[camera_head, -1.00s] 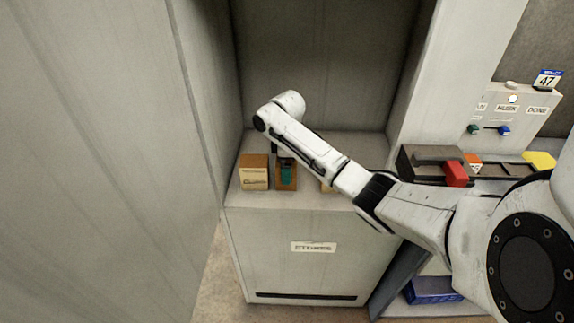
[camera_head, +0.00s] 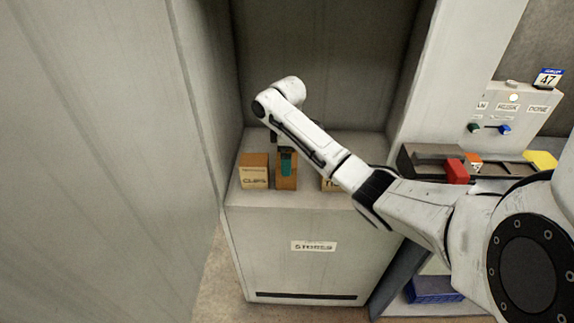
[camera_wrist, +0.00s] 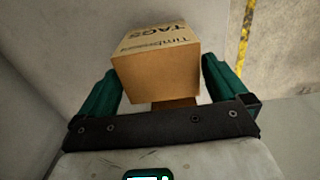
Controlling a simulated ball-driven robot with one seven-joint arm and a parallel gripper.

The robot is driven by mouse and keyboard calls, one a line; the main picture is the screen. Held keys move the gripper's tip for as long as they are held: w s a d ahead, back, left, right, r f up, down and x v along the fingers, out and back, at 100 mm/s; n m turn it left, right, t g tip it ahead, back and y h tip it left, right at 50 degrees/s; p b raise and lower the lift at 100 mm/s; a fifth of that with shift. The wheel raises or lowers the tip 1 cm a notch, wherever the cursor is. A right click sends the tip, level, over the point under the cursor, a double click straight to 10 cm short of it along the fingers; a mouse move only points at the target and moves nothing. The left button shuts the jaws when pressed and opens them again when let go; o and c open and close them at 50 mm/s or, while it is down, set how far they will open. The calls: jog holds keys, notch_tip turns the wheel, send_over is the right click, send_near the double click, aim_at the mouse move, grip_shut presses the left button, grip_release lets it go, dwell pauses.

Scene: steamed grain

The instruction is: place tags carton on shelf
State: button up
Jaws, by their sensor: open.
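The tags carton (camera_wrist: 155,75) is a tan box with "TAGS" on its printed face. In the wrist view it sits between the two green fingers of my gripper (camera_wrist: 160,68), which are open with a narrow gap on each side. In the head view the carton (camera_head: 287,183) stands on the pale ledge of the shelf (camera_head: 255,207), and my gripper (camera_head: 286,163) is right at it, with one green finger in front of its upper part. My arm hides part of the ledge.
A carton marked "CLIPS" (camera_head: 254,178) stands close on the left. Another carton (camera_head: 328,185) is partly hidden by my arm on the right. Tall grey panels flank the recess. A dark tray with a red block (camera_head: 457,172) lies further right.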

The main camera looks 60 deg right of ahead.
notch_tip(320, 180, up, 8)
jog(key=shift+r+p, duration=0.25)
jog(key=shift+p, duration=0.9)
jog(key=w+a+f+t+y, duration=0.1)
jog(key=a+f, duration=0.2)
jog(key=a, duration=0.6)
jog(key=w+a+f+m+t+y, duration=0.15)
jog(key=a+f, duration=0.25)
jog(key=a, duration=0.5)
jog(key=w+a+f, duration=0.2)
jog(key=a+f, duration=0.1)
jog(key=a, duration=0.7)
jog(key=s+a+f+m, duration=0.1)
jog(key=s+a+f, duration=0.3)
jog(key=s+a, duration=0.2)
jog(key=s+f+m+g+h, duration=0.1)
jog(key=s+f+m+h, duration=0.1)
jog(key=s, duration=1.6)
jog(key=shift+s+m+h, duration=0.2)
jog(key=shift+m+h, duration=0.15)
jog(key=shift+m, duration=0.1)
jog(key=shift+g, duration=0.25)
